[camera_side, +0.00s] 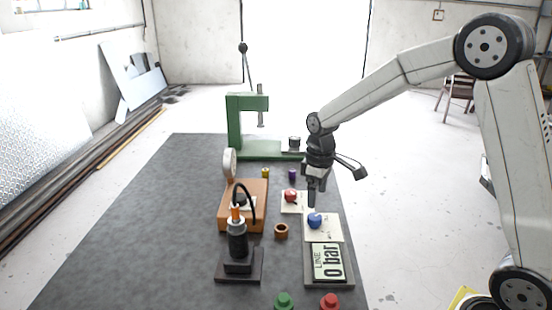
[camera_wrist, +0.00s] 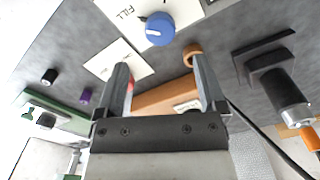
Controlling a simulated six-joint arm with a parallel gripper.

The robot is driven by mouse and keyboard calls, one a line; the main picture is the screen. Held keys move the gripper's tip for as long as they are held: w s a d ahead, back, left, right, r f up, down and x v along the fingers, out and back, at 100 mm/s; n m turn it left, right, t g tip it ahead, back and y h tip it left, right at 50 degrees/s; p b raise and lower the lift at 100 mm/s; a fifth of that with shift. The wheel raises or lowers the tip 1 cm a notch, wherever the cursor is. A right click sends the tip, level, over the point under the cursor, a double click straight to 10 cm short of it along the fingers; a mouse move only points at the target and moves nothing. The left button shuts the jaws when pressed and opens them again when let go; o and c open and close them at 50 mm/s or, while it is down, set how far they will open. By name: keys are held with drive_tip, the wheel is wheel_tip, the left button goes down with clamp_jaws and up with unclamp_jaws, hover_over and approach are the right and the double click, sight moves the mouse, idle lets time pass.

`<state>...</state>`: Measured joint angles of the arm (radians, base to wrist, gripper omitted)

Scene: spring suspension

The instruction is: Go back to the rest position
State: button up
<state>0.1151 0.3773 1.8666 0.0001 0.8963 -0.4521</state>
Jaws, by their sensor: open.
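My gripper (camera_side: 312,192) hangs fingers down above the right side of the dark table, over the red knob (camera_side: 291,196) and blue knob (camera_side: 314,221) area. In the wrist view its two fingers (camera_wrist: 163,85) are apart with nothing held between them. The blue knob (camera_wrist: 160,28) sits on a pale plate marked FILL, ahead of the fingers. The red knob is mostly hidden behind the left finger there.
A green press (camera_side: 236,125) stands at the back. An orange-brown block (camera_side: 257,190), a black cylinder on a stand (camera_side: 238,245), a brown ring (camera_side: 281,231) and a display panel (camera_side: 328,262) crowd the right half. Green (camera_side: 284,300) and red (camera_side: 330,301) buttons sit in front. The table's left is clear.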

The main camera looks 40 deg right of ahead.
drive_tip(key=shift+s, duration=0.15)
drive_tip(key=s+a+f+m+t, duration=0.1)
drive_tip(key=s, duration=0.3)
drive_tip(key=s+a+f+m, duration=0.1)
drive_tip(key=s+a, duration=0.1)
drive_tip(key=s, duration=0.3)
drive_tip(key=s+a+f+m+t, duration=0.1)
drive_tip(key=s+a+f, duration=0.1)
drive_tip(key=s, duration=0.3)
drive_tip(key=shift+s+f+m+t, duration=0.1)
drive_tip(key=shift+s+m+t, duration=0.05)
drive_tip(key=shift+m+t, duration=0.2)
